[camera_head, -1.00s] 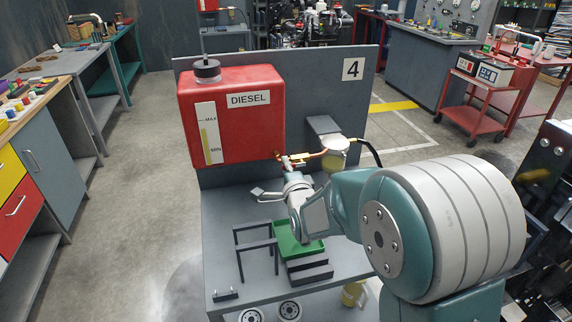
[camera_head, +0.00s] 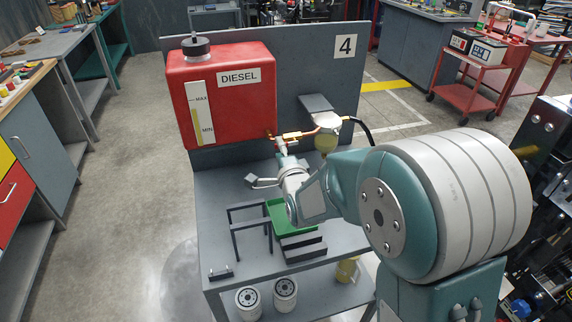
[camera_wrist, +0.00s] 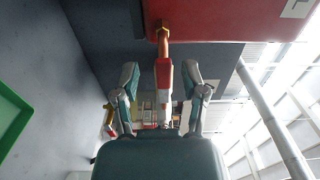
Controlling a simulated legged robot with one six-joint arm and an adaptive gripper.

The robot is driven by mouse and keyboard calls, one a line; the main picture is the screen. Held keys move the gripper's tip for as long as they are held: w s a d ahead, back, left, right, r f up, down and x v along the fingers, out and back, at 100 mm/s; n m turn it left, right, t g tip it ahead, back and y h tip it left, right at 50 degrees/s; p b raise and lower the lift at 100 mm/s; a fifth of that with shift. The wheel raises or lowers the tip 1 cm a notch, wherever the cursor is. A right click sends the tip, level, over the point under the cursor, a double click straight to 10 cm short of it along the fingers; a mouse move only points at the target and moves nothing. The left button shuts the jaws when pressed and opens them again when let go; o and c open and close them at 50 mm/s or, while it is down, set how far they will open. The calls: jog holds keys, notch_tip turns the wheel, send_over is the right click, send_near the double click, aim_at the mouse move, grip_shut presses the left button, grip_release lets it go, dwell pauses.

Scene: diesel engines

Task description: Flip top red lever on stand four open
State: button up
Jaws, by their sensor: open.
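The stand marked 4 (camera_head: 310,75) carries a red diesel tank (camera_head: 222,100). A copper fuel line (camera_head: 300,134) with brass fittings runs from the tank's lower right corner. My gripper (camera_head: 268,166) is open just below the tank's lower right corner and this line.
A green tray (camera_head: 282,217) and a dark frame (camera_head: 248,212) are on the stand's table below my gripper. Oil filters (camera_head: 286,290) stand on the lower shelf. A glass fuel filter (camera_head: 326,140) is right of the gripper. Floor to the left is clear.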

jog(key=v, duration=1)
jog(key=shift+s, duration=0.1)
jog(key=s+d+r+n+g+h, duration=0.1)
jog(key=s+d+n+g+h, duration=0.1)
jog(key=s+d+n+g, duration=0.4)
jog(key=s+d+r+n+g+h, duration=0.2)
jog(key=s+d+n+g, duration=0.3)
jog(key=s, duration=1.1)
jog(key=d+n+h, duration=0.1)
jog(key=d+n, duration=0.1)
jog(key=n, duration=0.1)
jog(key=shift+s+d+r+n+g, duration=0.2)
jog(key=shift+s+d+n+g, duration=0.1)
jog(key=shift+s+d+g, duration=0.1)
dwell(4.0)
